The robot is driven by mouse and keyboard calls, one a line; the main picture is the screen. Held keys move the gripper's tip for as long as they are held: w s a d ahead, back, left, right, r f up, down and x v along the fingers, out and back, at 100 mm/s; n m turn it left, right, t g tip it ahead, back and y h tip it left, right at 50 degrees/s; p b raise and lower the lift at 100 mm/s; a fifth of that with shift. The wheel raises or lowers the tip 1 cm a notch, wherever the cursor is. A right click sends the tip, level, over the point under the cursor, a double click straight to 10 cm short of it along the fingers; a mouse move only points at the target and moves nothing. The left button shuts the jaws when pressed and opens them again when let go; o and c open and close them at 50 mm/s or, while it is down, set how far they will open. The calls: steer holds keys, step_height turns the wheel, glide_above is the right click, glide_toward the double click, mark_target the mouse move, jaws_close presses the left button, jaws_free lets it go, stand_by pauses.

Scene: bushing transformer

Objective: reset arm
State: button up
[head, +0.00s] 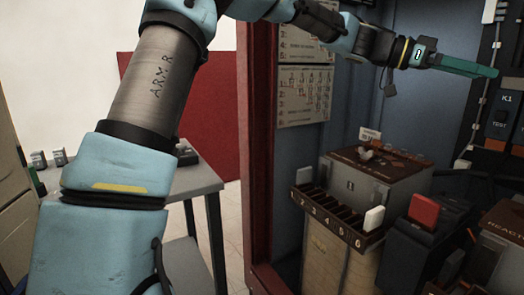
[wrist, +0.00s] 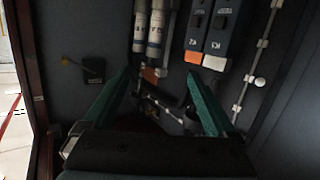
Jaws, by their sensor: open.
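My arm stretches across the head view from the lower left up to the top and then right. My gripper (head: 490,71) is at the upper right, in front of the cabinet wall and left of the K1 panel. In the wrist view my gripper (wrist: 166,92) shows two green fingers spread wide apart with nothing between them. Beyond the fingers, dark parts low in the cabinet show dimly. The gripper touches nothing that I can make out.
A transformer box (head: 375,185) stands below, with a numbered slot rack (head: 328,215) on its front. A red block (head: 424,210) is to its right. A red cabinet post (head: 257,140) and a grey table (head: 195,180) are on the left. Panel K1 (head: 502,112) is near the gripper.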

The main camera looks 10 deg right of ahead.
steer(key=w+a+f+n+t+y+b, duration=0.2)
steer(key=w+a+f+n+t, duration=0.15)
steer(key=a+f, duration=0.55)
steer(key=w+a+f+n+t+y+b, duration=0.1)
steer(key=w+a+f+n+t+y, duration=0.1)
steer(key=w+a+f+n, duration=0.5)
steer(key=w+a+f+n+t+y+b, duration=0.2)
steer(key=w+a+f+t+y, duration=0.1)
steer(key=a+f, duration=0.8)
steer(key=s+a+f+n+t+y+b, duration=0.15)
steer(key=a+f+n, duration=0.3)
steer(key=a, duration=0.55)
steer(key=s+a+f+n+y+b, duration=0.25)
steer(key=a+f, duration=0.25)
steer(key=a, duration=0.5)
steer(key=s+a+f+n+t+y+b, duration=0.1)
steer(key=a+f+n, duration=0.35)
steer(key=a, duration=0.65)
step_height(320, 180, up, 24)
steer(key=p, duration=2.5)
steer(key=shift+m, duration=0.3)
